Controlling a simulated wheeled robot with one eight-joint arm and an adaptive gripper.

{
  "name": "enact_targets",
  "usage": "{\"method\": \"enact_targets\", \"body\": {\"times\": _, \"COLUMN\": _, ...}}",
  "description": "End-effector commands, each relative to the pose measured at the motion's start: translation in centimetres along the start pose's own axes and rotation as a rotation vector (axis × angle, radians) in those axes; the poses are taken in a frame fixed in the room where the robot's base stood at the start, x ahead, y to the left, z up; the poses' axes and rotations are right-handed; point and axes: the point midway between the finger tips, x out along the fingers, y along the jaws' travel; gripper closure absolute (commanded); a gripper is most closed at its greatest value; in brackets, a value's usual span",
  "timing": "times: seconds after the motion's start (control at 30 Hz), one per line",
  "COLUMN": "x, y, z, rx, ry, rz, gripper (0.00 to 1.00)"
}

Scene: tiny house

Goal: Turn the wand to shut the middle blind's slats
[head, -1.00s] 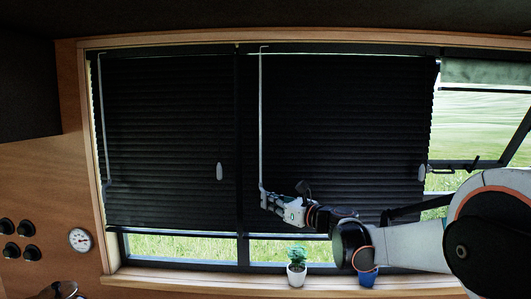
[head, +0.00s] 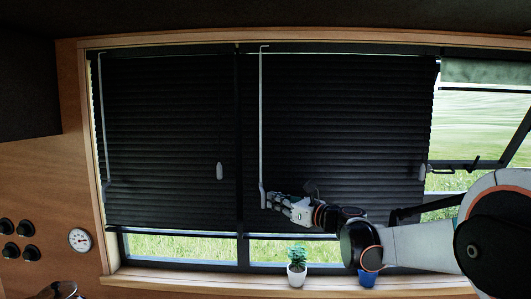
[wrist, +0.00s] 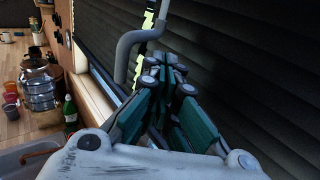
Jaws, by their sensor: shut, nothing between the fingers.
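The middle blind (head: 345,130) is a dark panel of horizontal slats, which look closed or nearly so in the head view. Its wand (head: 261,120) is a thin pale rod hanging along the blind's left side. In the wrist view the wand's bent grey lower end (wrist: 122,55) shows just left of and beyond the fingertips. My gripper (head: 270,200) is at the wand's lower end, shut and empty. The wrist view shows its green-padded fingers (wrist: 166,70) together. I cannot tell whether they touch the wand.
The left blind (head: 165,130) has its own wand (head: 103,125). A potted plant (head: 297,265) and a blue pot (head: 367,277) stand on the sill below my arm. An open window (head: 490,130) is at right. The wrist view shows a counter with jars and a green bottle (wrist: 70,113).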

Motion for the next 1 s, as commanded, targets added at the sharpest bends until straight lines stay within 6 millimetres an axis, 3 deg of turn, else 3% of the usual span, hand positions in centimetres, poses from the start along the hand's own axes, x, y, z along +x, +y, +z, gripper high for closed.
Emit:
{"method": "enact_targets", "body": {"times": 0.7, "x": -6.6, "y": -0.1, "z": 0.0, "rx": 0.000, "ry": 0.000, "rz": -0.002, "gripper": 1.00}}
{"method": "enact_targets", "body": {"times": 1.0, "x": -7.5, "y": 0.0, "z": 0.0, "rx": 0.000, "ry": 0.000, "rz": -0.001, "gripper": 1.00}}
